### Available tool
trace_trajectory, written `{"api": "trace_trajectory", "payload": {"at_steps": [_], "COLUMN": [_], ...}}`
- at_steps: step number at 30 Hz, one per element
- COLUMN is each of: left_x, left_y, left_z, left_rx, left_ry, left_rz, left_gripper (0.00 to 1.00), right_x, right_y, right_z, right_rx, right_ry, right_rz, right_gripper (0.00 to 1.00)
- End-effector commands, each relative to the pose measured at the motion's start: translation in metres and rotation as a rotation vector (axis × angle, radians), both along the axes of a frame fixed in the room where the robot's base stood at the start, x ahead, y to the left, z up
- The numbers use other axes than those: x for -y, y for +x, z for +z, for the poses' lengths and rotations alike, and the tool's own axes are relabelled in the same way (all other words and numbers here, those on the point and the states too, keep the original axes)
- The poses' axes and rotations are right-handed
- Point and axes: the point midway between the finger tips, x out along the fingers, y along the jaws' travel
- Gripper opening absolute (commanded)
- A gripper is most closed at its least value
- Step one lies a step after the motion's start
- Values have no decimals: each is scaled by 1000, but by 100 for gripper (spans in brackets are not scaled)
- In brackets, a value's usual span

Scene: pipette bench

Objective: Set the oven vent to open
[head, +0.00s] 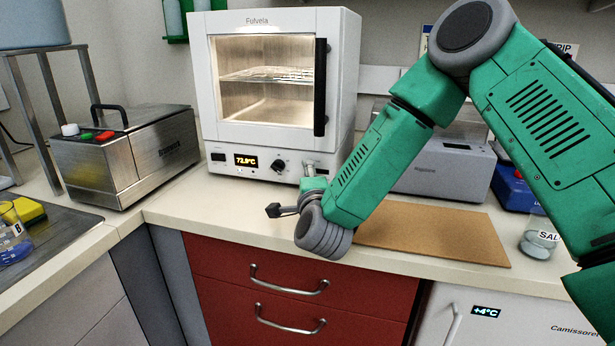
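The white oven (277,84) stands at the back of the bench, its glass door shut and its inside lit. Its lower panel has a 72.9°C display (245,161), a black dial (279,165) and a pale metallic part (310,167) at the right. I cannot tell whether that part is the vent control or how it is set. My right gripper (274,210) is low in front of the oven panel, mostly hidden by my wrist. One dark finger shows, pointing left, apart from the dial. Its opening cannot be judged. My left gripper is out of view.
A steel bath-like box (125,155) with coloured buttons stands left of the oven. A grey instrument (440,172) and a brown board (435,232) are to the right, partly behind my arm. The bench directly left of my gripper is clear.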

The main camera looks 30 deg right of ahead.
Motion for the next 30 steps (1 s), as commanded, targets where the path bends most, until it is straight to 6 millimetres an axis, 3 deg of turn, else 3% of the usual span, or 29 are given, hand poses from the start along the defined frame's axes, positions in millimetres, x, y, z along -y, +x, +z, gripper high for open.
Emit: {"api": "trace_trajectory", "payload": {"at_steps": [1, 3, 11, 18, 26, 27, 28, 30], "left_x": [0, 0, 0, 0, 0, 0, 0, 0], "left_y": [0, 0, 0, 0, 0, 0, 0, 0], "left_z": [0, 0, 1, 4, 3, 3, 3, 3], "left_rx": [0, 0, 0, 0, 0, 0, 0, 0], "left_ry": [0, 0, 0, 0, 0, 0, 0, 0], "left_rz": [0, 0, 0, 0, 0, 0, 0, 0], "left_gripper": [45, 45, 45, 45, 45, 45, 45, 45], "right_x": [1, 1, 5, 26, 28, 28, 28, 27], "right_y": [0, 0, -4, -30, -31, -32, -31, -31], "right_z": [0, -1, -1, -2, -3, -3, -3, -2], "right_rx": [-1, -1, -4, -6, -7, -8, -7, -5], "right_ry": [0, 0, 1, 1, 0, 1, 0, 0], "right_rz": [0, -1, -2, -3, -6, -6, -6, -5], "right_gripper": [19, 0, 0, 0, 0, 26, 33, 33]}}
